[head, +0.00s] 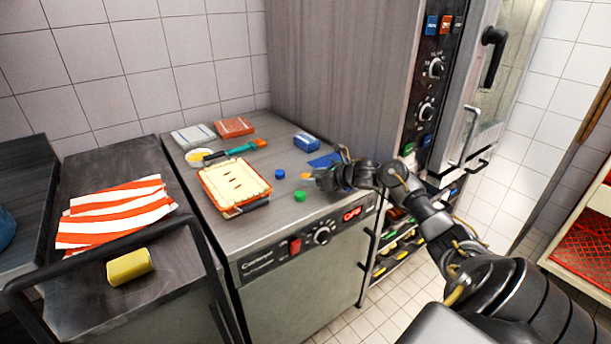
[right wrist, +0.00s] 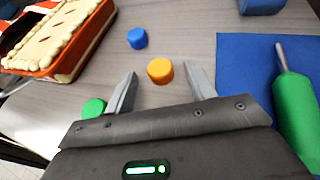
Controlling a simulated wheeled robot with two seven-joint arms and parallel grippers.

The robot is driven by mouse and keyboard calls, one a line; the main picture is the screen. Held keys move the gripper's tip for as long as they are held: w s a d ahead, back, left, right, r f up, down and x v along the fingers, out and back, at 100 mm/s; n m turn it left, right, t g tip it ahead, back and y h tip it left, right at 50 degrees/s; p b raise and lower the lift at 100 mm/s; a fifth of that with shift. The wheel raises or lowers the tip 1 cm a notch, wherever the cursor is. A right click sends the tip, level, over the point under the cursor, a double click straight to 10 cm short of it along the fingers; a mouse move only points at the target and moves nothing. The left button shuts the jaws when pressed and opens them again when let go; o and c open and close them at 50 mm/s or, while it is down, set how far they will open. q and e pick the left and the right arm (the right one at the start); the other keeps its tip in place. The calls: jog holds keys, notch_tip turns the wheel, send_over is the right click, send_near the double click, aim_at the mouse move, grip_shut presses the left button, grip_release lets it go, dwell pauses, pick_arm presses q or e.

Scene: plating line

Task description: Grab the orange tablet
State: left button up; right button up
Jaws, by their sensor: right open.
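The orange tablet (right wrist: 160,71) is a small round disc lying on the grey counter. In the right wrist view it sits between the tips of my right gripper (right wrist: 159,88), which is open, with a finger on each side and a gap to both. In the head view the orange tablet (head: 305,176) is small beside my right gripper (head: 318,178), which partly covers that spot. A blue tablet (right wrist: 137,38) lies just beyond it to the left, and a green tablet (right wrist: 94,107) lies by the left finger. My left gripper is not in view.
A pie in an orange dish (head: 234,187) stands left of the tablets. A blue mat (right wrist: 240,75) with a green-handled tool (right wrist: 296,105) lies right of the gripper. A blue block (head: 306,142) stands behind. A tall steel oven (head: 350,75) borders the counter at the right.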

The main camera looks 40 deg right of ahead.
jog(key=shift+x, duration=0.9)
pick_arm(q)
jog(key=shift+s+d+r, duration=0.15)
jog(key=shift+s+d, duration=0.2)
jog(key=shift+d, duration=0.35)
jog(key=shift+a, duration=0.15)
pick_arm(e)
jog(key=shift+c, duration=0.3)
jog(key=shift+c, duration=1.2)
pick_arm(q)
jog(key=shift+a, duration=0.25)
pick_arm(e)
jog(key=c, duration=0.7)
jog(key=shift+c, duration=0.2)
jog(key=shift+r, duration=0.1)
